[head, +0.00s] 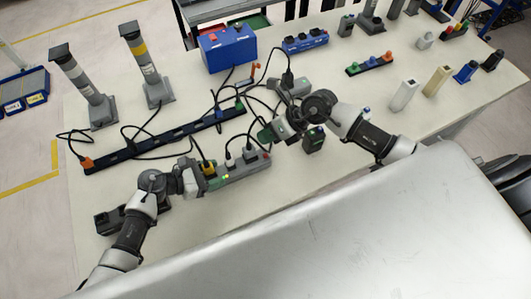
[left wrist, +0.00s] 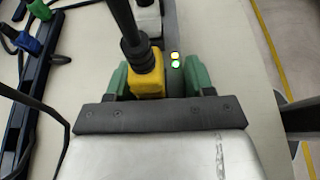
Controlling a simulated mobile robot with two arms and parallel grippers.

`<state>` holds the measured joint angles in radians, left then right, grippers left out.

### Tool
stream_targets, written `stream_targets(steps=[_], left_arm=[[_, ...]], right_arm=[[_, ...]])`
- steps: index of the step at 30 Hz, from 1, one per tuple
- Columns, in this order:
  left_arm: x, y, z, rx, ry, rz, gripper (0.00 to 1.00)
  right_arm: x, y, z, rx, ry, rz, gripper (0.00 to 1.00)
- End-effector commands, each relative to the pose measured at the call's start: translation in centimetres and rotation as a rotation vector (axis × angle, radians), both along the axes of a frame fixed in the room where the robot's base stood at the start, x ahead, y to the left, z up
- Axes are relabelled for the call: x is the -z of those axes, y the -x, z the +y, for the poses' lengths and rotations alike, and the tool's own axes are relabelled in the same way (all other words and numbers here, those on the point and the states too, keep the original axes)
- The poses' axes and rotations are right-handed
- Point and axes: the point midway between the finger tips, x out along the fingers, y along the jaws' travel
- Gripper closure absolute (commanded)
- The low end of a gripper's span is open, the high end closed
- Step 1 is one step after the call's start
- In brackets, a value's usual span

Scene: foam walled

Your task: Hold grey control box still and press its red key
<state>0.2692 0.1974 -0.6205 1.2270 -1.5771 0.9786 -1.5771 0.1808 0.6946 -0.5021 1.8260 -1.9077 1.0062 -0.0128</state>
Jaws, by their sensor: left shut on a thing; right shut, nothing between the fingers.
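The grey control box (head: 232,174) is long and lies on the table, with plugs and cables on top and lit lamps near its left end. A small red key (head: 267,155) shows at its right end. My left gripper (head: 203,176) is shut on the left end of the box. In the left wrist view its green fingers (left wrist: 157,80) stand either side of the box, beside a yellow plug (left wrist: 147,78) and the lamps (left wrist: 175,60). My right gripper (head: 266,134) is shut and empty, above and just behind the red key, apart from it as far as I can tell.
A long dark socket strip (head: 160,139) with cables lies behind the box. A dark device (head: 313,140) stands right of my right gripper. A blue box (head: 228,50) and two grey posts (head: 146,68) stand farther back.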

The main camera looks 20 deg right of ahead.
Motion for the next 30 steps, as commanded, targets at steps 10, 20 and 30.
stream_targets(steps=[10, 20, 30], left_arm=[[0.0, 0.0, 0.0, 0.000, 0.001, 0.000, 0.18], [-0.1, 0.0, 0.3, -0.001, -0.001, 0.000, 0.17], [-2.3, 0.3, 5.9, 0.000, -0.005, -0.002, 0.17]], right_arm=[[0.0, 0.0, 0.0, 0.000, 0.000, 0.000, 1.00], [0.0, 0.0, 0.0, 0.000, 0.000, 0.000, 1.00], [0.0, 0.0, 0.0, 0.000, 0.000, 0.000, 1.00]])
